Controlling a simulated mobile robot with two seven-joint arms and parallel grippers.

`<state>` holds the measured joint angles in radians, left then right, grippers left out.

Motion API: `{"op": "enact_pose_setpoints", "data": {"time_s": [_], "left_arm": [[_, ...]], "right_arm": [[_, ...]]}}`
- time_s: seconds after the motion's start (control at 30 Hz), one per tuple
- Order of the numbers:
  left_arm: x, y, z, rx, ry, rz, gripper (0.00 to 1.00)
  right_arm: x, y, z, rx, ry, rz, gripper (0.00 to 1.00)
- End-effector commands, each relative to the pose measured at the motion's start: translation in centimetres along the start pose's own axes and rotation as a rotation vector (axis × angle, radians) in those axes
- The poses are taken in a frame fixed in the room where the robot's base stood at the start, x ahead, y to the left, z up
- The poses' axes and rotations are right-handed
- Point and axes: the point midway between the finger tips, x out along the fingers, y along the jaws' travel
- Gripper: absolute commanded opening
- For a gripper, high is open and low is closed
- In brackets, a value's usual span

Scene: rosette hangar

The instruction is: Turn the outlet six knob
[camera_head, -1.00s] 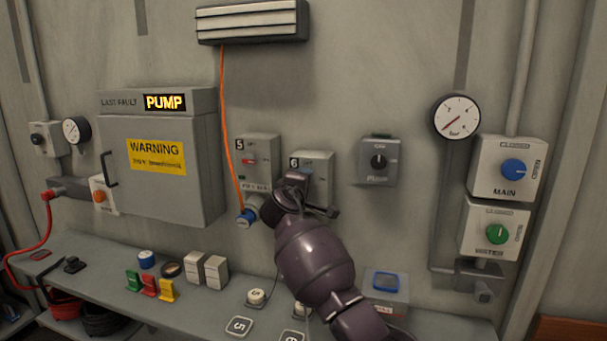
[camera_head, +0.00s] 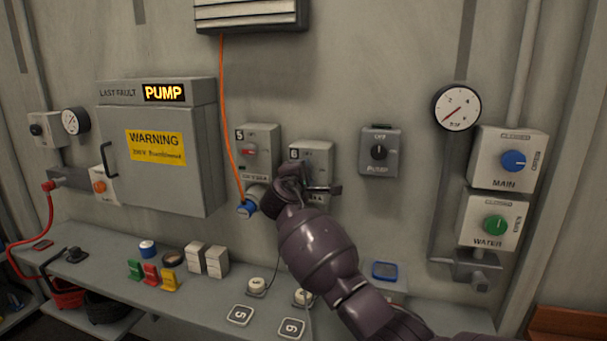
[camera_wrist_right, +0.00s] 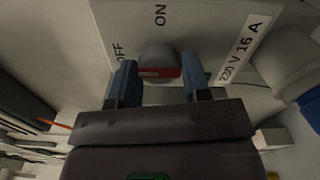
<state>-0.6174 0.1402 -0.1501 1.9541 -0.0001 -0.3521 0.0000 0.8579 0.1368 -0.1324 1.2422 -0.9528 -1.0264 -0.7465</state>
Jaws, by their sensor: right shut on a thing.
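The outlet six box (camera_head: 322,152) is a grey wall box marked 6, between outlet five and the grey pump switch. My right gripper (camera_head: 297,178) is at its front and covers its knob in the head view. In the right wrist view the knob (camera_wrist_right: 160,65) is round and grey with a red front band. It sits between the two blue fingers of my right gripper (camera_wrist_right: 159,84), which is shut on it. OFF is printed left of the knob and ON above it, with a 230 V 16 A label to the right. My left gripper is out of view.
The outlet five box (camera_head: 259,150) stands close on the left, with a blue plug (camera_head: 245,210) and orange cable below. The pump switch (camera_head: 380,152) is on the right. A shelf (camera_head: 215,300) below holds coloured tags, blocks and number plates.

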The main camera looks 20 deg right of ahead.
Motion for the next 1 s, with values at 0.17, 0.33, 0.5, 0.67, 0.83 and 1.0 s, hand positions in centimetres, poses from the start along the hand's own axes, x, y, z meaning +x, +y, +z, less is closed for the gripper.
{"op": "enact_pose_setpoints", "data": {"time_s": [0.17, 0.33, 0.5, 0.67, 0.83, 1.0], "left_arm": [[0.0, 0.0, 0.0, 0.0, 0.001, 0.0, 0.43], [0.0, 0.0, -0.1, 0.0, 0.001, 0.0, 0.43], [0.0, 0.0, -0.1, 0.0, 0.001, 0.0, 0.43], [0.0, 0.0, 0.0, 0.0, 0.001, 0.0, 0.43], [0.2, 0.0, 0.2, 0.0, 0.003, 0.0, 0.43], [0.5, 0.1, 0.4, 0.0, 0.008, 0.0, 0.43]], "right_arm": [[0.0, 0.0, 0.0, -0.002, 0.0, 0.001, 0.45], [0.0, 0.0, 0.0, -0.001, 0.0, 0.001, 0.69], [0.0, 0.0, 0.0, -0.001, 0.0, 0.001, 0.69], [-0.2, 0.0, 0.0, 0.0, 0.0, 0.001, 0.69], [-1.8, -0.1, -0.1, 0.0, 0.001, 0.001, 0.69], [-4.6, -0.2, -0.1, 0.002, 0.001, 0.001, 0.69]]}}
